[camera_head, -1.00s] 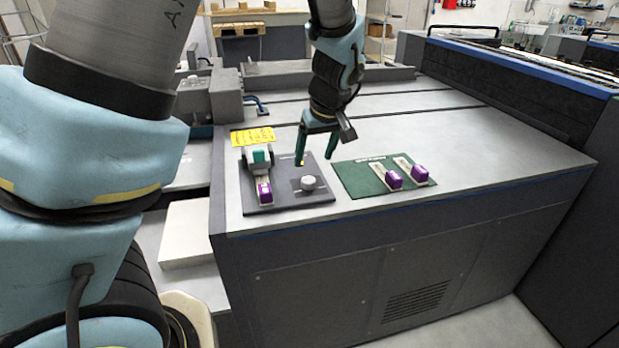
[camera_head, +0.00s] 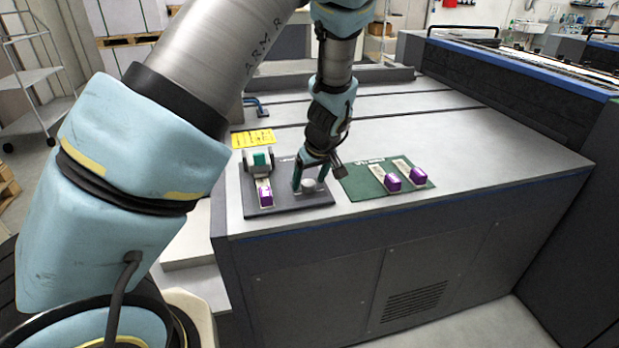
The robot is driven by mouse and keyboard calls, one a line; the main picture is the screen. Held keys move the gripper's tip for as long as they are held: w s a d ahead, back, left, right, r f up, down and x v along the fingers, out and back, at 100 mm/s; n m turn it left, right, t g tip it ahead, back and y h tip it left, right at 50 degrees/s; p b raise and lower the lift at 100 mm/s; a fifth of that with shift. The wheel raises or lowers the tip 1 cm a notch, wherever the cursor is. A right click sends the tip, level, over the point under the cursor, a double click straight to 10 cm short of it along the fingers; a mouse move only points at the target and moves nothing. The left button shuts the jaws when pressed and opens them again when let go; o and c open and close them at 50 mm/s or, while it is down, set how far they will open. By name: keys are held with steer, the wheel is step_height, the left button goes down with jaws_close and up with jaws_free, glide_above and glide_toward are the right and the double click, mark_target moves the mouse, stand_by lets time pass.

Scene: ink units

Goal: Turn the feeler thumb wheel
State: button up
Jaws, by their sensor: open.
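The thumb wheel (camera_head: 308,185) is a light grey round knob on the right part of a dark grey plate (camera_head: 262,206). My gripper (camera_head: 309,187) points down over it with its green fingers apart, one to each side of the knob. The fingertips look level with the knob; whether they touch it I cannot tell. At the left of the plate stands a grey and green feeler device (camera_head: 259,160) with a purple-ended piece (camera_head: 265,193) in front of it.
A green mat (camera_head: 363,190) to the right holds two purple-ended pieces (camera_head: 392,182) (camera_head: 417,174). A yellow note (camera_head: 253,138) lies behind the plate. The grey machine top (camera_head: 480,150) is clear to the right. A dark raised unit stands beyond it.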

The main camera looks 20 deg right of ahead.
steer(key=shift+f, duration=0.15)
jaws_close()
stand_by(0.6)
